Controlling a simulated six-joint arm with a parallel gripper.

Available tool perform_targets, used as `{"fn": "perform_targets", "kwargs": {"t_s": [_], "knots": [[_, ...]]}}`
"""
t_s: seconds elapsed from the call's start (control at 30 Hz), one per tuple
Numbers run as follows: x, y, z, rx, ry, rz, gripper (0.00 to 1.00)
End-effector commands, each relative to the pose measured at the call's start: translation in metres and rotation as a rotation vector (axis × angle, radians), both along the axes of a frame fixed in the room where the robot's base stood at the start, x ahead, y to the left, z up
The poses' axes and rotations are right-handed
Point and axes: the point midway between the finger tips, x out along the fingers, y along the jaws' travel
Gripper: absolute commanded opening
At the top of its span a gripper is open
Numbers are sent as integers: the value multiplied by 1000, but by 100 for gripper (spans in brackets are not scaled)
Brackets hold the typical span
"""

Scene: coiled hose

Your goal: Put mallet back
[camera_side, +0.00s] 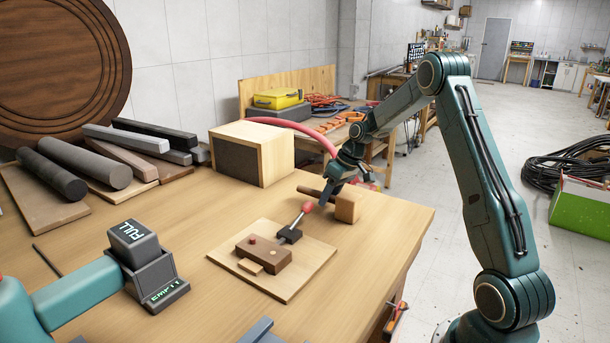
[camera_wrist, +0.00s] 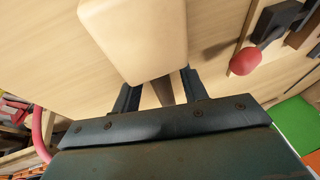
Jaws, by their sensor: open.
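The mallet has a pale wooden head (camera_side: 348,207) and a darker brown handle (camera_side: 309,191). In the side view it appears to lie near the right part of the wooden bench, behind the clamp board. In the wrist view the head (camera_wrist: 135,40) fills the top centre, and part of the handle (camera_wrist: 164,90) shows between my fingers. My gripper (camera_side: 332,188) points down at the handle close to the head. It is open, with one finger on each side of the handle in the wrist view (camera_wrist: 160,92). Whether the fingers touch the handle is unclear.
A board (camera_side: 300,283) with a brown block (camera_side: 265,253) and a red-handled clamp (camera_side: 290,235) lies in front of the mallet. A wooden box with a dark front (camera_side: 250,155) stands behind left. A grey FULL/EMPTY holder (camera_side: 152,272) is at the front left.

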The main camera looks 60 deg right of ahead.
Motion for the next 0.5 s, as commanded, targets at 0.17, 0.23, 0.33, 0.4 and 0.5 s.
{"fn": "perform_targets", "kwargs": {"t_s": [0.17, 0.23, 0.33, 0.4, 0.5], "knots": [[-6, -5, 19, -2, -3, 0, 43], [-9, -7, 28, -3, -4, -2, 43], [-14, -10, 43, -3, -4, -2, 43], [-18, -12, 54, -3, -3, -1, 43], [-23, -16, 69, -3, -5, -2, 43]]}}
